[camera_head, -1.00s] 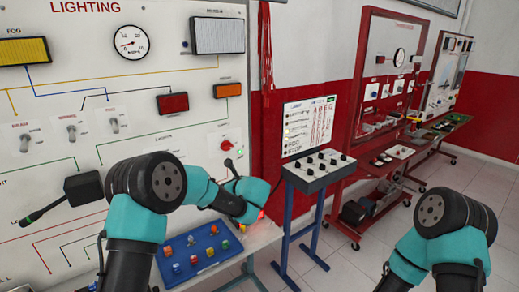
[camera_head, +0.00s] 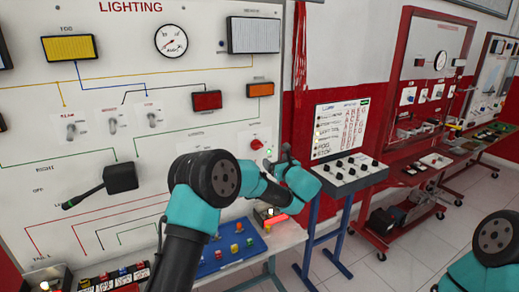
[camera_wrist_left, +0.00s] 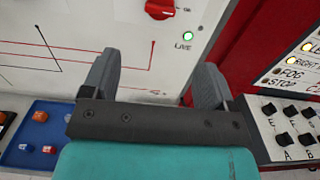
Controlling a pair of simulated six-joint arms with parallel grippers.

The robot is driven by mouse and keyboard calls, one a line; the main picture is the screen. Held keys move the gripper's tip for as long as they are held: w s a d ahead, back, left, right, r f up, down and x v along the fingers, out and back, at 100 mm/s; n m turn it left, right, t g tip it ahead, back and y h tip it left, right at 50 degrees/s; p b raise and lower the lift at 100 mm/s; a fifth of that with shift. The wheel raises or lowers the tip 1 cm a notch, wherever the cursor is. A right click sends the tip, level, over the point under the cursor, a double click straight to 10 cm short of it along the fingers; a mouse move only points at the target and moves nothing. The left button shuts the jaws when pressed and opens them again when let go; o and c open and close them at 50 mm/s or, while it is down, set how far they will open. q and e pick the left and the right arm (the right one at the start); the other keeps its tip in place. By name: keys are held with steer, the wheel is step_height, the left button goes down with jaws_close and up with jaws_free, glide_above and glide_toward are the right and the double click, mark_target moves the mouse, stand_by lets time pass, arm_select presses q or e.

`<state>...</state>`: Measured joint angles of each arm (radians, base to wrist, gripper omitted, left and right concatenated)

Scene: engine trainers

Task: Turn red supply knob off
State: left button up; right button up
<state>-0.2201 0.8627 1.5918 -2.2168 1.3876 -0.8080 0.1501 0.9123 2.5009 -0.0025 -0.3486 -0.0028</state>
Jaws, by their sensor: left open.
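The red supply knob (camera_head: 256,144) is on the white lighting board, near its right edge. In the left wrist view the knob (camera_wrist_left: 160,8) is cut by the top edge, ahead of the fingers, with a lit green LIVE lamp (camera_wrist_left: 187,36) below it. My left gripper (camera_head: 286,152) is just right of the knob in the head view and apart from it. In the wrist view its two fingers (camera_wrist_left: 155,75) are spread with nothing between them. My right gripper is out of view; only part of that arm shows at lower right.
A blue tray (camera_head: 222,266) with small coloured parts lies on the bench below the board. A switch console (camera_head: 345,172) on a blue stand is right of my left gripper. Red trainer racks (camera_head: 393,130) stand farther right, with open tiled floor in front.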

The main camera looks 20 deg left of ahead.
mark_target(259, 147)
arm_select(q)
steer(key=x, duration=1.4)
steer(key=c, duration=0.9)
